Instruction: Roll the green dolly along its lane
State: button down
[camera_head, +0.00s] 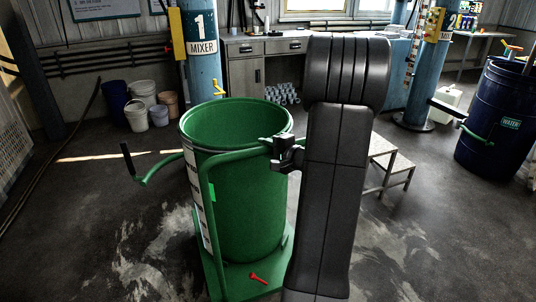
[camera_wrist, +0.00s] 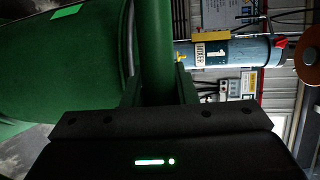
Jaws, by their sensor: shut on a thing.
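The green dolly (camera_head: 234,285) stands on the floor in the middle of the head view, with a large open green drum (camera_head: 248,215) on it. Its green frame handle runs up the drum's near side and across at rim height. My gripper (camera_head: 284,153) is shut on the dolly's handle at the right of the drum rim. In the wrist view the green handle tube (camera_wrist: 157,60) passes between the two fingers, with the drum (camera_wrist: 60,55) at left. My arm hides part of the drum's right side and the floor behind it.
The blue mixer 1 column (camera_head: 202,60) stands just behind the drum. Several buckets (camera_head: 142,92) stand at the back left. A step stool (camera_head: 388,158) is right of my arm, and a dark blue water drum (camera_head: 495,115) stands far right. The left floor is mostly clear.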

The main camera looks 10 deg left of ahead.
jog(key=c, duration=1.2)
grip_release()
jog(key=shift+w, duration=0.1)
jog(key=shift+o, duration=0.2)
jog(key=b+v, duration=0.1)
jog(key=v, duration=1.3)
jog(key=shift+w+a, duration=0.1)
jog(key=shift+a, duration=0.05)
jog(key=p+x, duration=0.1)
jog(key=x, duration=1.2)
jog(key=shift+a+f, duration=0.1)
jog(key=shift+a, duration=0.15)
jog(key=shift+s+d+p, duration=0.25)
jog(key=shift+p, duration=0.25)
jog(key=shift+f, duration=0.1)
